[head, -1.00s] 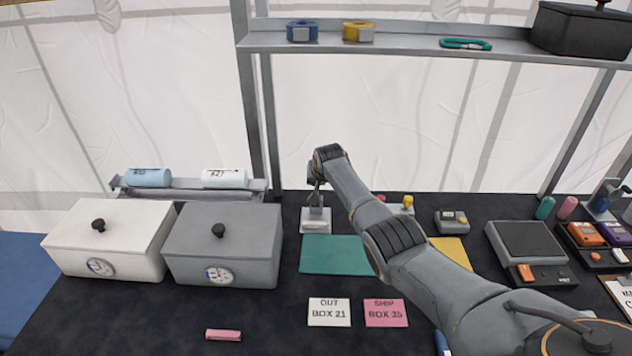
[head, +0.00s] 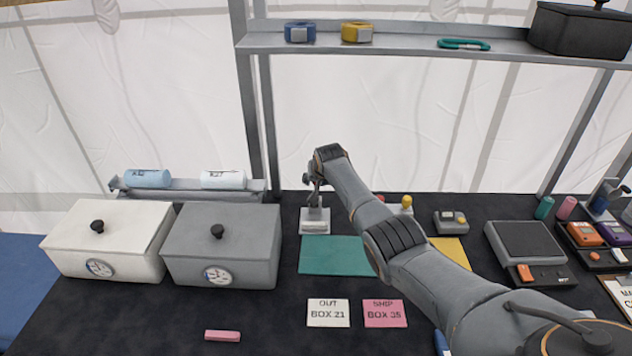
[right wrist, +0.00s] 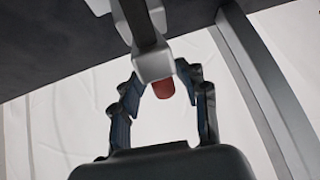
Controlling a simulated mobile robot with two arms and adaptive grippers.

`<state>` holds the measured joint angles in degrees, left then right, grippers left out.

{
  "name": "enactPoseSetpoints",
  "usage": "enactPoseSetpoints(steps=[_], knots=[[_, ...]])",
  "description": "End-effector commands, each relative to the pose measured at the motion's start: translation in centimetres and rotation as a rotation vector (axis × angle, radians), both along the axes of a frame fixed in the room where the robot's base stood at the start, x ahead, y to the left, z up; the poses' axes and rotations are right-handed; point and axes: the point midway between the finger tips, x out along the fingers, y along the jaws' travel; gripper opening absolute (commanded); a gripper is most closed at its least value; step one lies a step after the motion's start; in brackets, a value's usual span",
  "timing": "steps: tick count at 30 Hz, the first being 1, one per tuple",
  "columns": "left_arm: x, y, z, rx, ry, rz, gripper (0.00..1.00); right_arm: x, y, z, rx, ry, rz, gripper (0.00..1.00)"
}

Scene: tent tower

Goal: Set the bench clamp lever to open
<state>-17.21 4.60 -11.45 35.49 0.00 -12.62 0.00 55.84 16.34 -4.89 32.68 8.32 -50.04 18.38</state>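The bench clamp (head: 315,226) is a small pale grey block at the back of the dark bench, in the middle of the head view. My right gripper (head: 314,180) is just above it, partly hidden by my own arm. In the right wrist view, the clamp's lever (right wrist: 153,64) is a grey arm with a red tip (right wrist: 163,88). The tip lies between the two fingers of my right gripper (right wrist: 162,80), which are spread with gaps on both sides. Whether any finger touches the lever is hard to tell. My left gripper is out of view.
A white box (head: 108,242) and a grey box (head: 220,246) with knobbed lids stand left. A teal mat (head: 333,256) lies in front of the clamp. A yellow-knobbed device (head: 407,204) is to its right. A metal shelf (head: 400,43) spans above. The front left bench is mostly clear.

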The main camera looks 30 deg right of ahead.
Motion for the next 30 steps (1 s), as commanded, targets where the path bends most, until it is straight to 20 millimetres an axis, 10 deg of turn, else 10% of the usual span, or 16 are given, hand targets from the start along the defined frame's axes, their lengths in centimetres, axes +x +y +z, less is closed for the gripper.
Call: enactPoseSetpoints(steps=[14, 30], knots=[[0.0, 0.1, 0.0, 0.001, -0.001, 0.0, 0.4, -0.7, 0.3, 0.8, 0.001, 0.0, 0.002, 0.42], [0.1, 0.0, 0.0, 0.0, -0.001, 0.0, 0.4, -5.1, 1.5, 6.4, 0.002, -0.002, 0.0, 0.42]])
